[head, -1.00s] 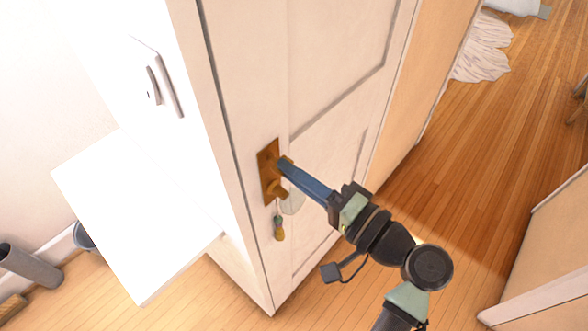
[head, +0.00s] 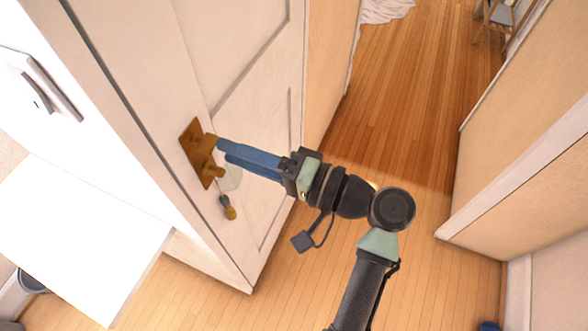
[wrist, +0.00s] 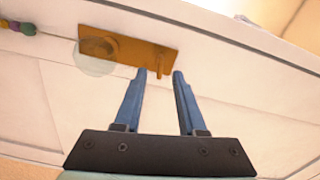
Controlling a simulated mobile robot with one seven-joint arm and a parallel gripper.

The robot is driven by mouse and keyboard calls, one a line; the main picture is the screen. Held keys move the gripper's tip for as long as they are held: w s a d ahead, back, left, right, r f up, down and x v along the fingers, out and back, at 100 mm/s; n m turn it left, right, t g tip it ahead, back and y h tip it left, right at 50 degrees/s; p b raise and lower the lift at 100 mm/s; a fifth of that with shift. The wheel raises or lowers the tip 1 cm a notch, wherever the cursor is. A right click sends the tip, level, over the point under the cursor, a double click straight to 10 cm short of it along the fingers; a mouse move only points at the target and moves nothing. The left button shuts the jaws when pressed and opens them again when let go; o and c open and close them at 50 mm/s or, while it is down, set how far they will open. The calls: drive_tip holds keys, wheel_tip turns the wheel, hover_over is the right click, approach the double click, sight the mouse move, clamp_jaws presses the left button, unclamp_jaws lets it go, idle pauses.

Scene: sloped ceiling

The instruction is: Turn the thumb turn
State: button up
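The brass plate (head: 190,150) is on the edge side of a white panelled door, with a small brass thumb turn (head: 205,143) at its upper part and a brass knob (head: 213,172) lower down. In the wrist view the plate (wrist: 135,46) lies across the top, and a small peg-like thumb turn (wrist: 159,71) sticks out near its right end. My gripper (head: 222,149) has blue fingers close to the plate. In the wrist view my gripper (wrist: 159,74) is open, with the thumb turn between or just beyond its fingertips; contact is unclear.
A beaded pendant (head: 228,207) hangs below the plate; its beads also show in the wrist view (wrist: 16,27). A white cabinet with a handle and a white surface (head: 70,240) stand at left. Wooden floor (head: 400,110) is open at right, bounded by a wall (head: 530,150).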

drive_tip(key=b+v, duration=0.1)
drive_tip(key=v, duration=0.9)
drive_tip(key=w+a+r+t+h+p, duration=0.1)
drive_tip(key=w+r+t+h+p, duration=0.2)
drive_tip(key=w+r+t+h, duration=0.6)
drive_tip(key=w+r+n+t+h+p, duration=0.15)
drive_tip(key=w+r, duration=0.25)
drive_tip(key=r, duration=1.1)
drive_tip(key=s+r+t+h+p, duration=0.1)
drive_tip(key=s+r+t+h, duration=0.1)
drive_tip(key=r, duration=0.6)
drive_tip(key=s+r+t+h+p, duration=0.1)
drive_tip(key=s+r+t+h, duration=0.1)
drive_tip(key=s+r+t, duration=0.3)
drive_tip(key=s+d+r+t+h, duration=0.1)
drive_tip(key=s+r, duration=0.5)
drive_tip(key=r, duration=0.6)
drive_tip(key=t+h, duration=0.1)
drive_tip(key=t, duration=0.1)
drive_tip(key=shift+r+t+p, duration=0.35)
drive_tip(key=shift+p, duration=0.05)
drive_tip(key=shift+s+d+n+h, duration=0.1)
drive_tip(key=shift+s+n+h, duration=0.05)
drive_tip(key=shift+n+h, duration=0.1)
